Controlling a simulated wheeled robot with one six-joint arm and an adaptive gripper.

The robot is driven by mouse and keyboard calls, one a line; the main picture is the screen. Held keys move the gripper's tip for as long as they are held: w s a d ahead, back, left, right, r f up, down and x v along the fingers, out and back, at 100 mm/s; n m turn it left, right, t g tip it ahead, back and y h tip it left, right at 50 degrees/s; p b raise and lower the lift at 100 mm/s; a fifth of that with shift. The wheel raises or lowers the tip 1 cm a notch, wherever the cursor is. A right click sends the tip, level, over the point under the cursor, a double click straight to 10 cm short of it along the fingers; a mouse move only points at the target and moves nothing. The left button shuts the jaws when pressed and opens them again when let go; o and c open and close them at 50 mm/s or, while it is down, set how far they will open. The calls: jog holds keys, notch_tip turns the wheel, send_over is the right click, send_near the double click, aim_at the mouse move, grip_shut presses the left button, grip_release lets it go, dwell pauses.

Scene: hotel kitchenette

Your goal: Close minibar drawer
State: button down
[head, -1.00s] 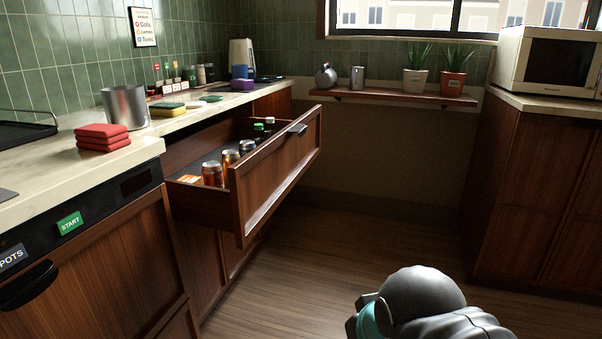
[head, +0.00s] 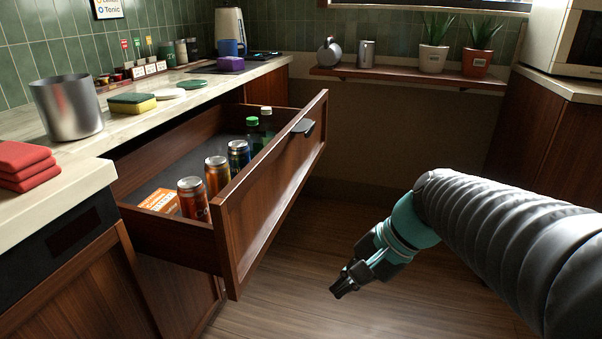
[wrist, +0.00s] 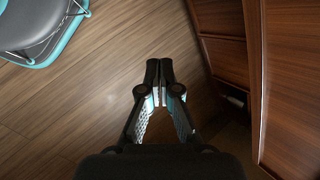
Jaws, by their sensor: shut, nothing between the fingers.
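The minibar drawer (head: 265,190) is pulled well out from the cabinet in the head view. In the wrist view my gripper (wrist: 159,66) points over the floor, with wooden panels (wrist: 285,80) at the right; I cannot tell which panel is the drawer's.
The counter (head: 130,118) above holds a metal pot (head: 67,108), red cloths (head: 24,166) and a sponge (head: 132,103). A wall shelf (head: 410,78) bears plants. A cabinet (head: 540,125) stands at the right. The floor (head: 290,300) before the drawer is clear.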

jog(key=w+r+m+y, duration=0.1)
jog(key=w+m+y, duration=0.25)
jog(key=w, duration=0.25)
jog(key=m+t+y, duration=0.5)
jog(key=m+y, duration=0.2)
jog(key=m, duration=0.3)
send_near(290, 177)
jog(key=p+x, duration=0.1)
jog(key=x, duration=0.6)
jog(key=shift+w, duration=0.1)
jog(key=shift+a, duration=0.1)
